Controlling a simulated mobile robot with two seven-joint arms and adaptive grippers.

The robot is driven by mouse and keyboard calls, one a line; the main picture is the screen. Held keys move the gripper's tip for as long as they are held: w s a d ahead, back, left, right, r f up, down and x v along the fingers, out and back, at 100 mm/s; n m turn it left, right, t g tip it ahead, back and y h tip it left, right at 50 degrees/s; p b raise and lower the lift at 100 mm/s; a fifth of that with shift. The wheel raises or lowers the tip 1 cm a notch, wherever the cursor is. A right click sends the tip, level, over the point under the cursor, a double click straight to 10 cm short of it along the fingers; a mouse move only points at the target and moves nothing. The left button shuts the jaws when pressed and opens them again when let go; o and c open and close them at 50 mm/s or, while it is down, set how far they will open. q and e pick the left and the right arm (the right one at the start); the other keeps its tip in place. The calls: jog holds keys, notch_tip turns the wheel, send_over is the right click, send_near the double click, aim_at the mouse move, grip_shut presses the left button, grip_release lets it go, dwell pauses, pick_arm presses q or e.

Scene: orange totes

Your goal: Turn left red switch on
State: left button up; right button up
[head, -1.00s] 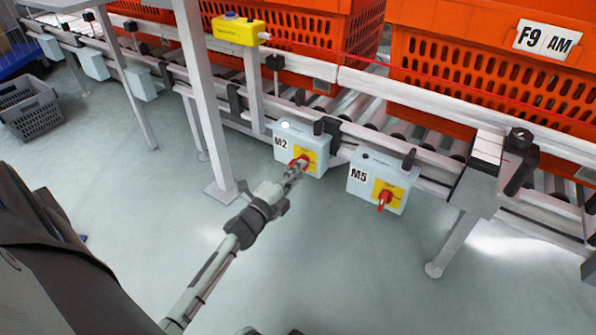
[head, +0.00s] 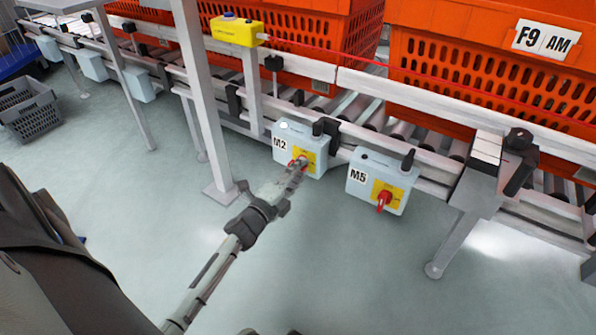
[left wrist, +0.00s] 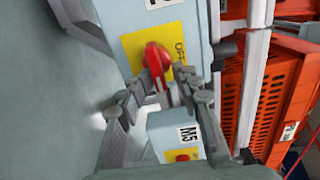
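The left grey switch box (head: 312,162), labelled M2, hangs under the conveyor rail. Its red switch (head: 299,161) sits on a yellow plate and is largely hidden by my gripper in the head view. In the left wrist view the red switch (left wrist: 157,62) shows clearly, with "OFF" printed beside it. My left gripper (head: 300,168) is at the switch. In the left wrist view its fingertips (left wrist: 168,78) are parted, one on each side of the red handle's end; firm contact cannot be told. My right gripper is not seen.
A second box (head: 360,185), labelled M5, with a red switch (head: 384,200) hangs to the right. A grey post (head: 205,110) stands left of M2, and a conveyor leg (head: 455,240) to the right. Orange totes (head: 480,95) sit above. The floor in front is clear.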

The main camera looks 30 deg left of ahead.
pick_arm(q)
jog(key=s, duration=1.2)
jog(key=shift+d, duration=0.15)
jog(key=shift+s, duration=0.1)
dwell(0.3)
